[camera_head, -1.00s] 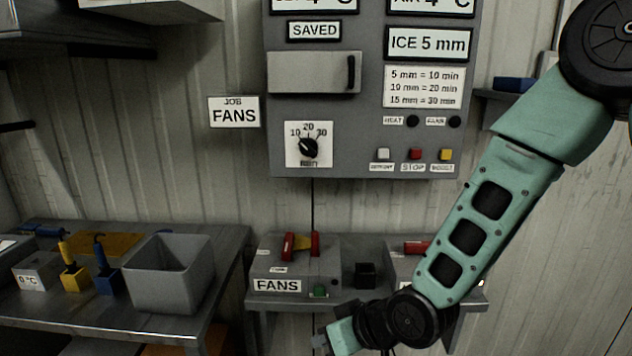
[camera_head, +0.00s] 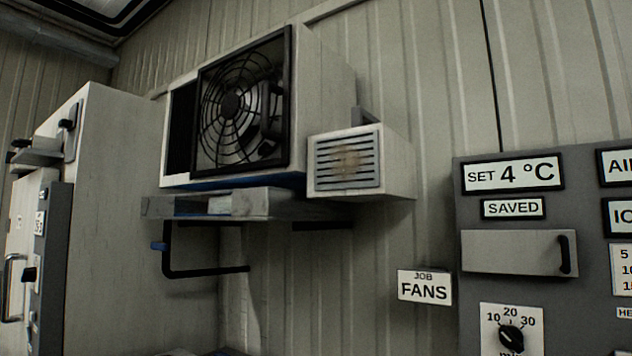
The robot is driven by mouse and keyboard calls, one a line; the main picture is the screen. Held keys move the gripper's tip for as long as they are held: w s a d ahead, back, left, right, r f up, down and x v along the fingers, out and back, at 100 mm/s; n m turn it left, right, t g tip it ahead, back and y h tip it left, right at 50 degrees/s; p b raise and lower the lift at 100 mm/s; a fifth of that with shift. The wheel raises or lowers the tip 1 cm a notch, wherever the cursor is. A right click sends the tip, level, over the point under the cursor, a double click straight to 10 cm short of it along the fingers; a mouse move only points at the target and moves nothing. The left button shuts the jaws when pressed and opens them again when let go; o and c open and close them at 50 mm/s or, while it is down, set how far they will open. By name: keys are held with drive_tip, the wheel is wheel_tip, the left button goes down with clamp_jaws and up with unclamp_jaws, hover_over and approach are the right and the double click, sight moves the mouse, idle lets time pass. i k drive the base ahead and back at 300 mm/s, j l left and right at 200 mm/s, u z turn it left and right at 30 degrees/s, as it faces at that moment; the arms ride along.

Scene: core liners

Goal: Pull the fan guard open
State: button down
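The fan guard (camera_head: 212,135) is a black square frame with a round wire grille, on the front of a pale cooler unit (camera_head: 325,80) high on the wall. The fan shows behind the grille. The guard's frame covers the right part of the unit's front, and a dark opening shows to its left. I cannot tell whether the guard stands off the unit at any edge. My gripper is not in view.
A vented box (camera_head: 360,160) juts out right of the unit. A shelf (camera_head: 235,203) with a black bracket sits below it. A tall cabinet (camera_head: 105,220) stands at left. A grey control panel (camera_head: 520,270) and a FANS sign (camera_head: 424,287) are on the wall at right.

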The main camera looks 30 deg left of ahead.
sight(230, 105)
drive_tip(key=u, duration=1.6)
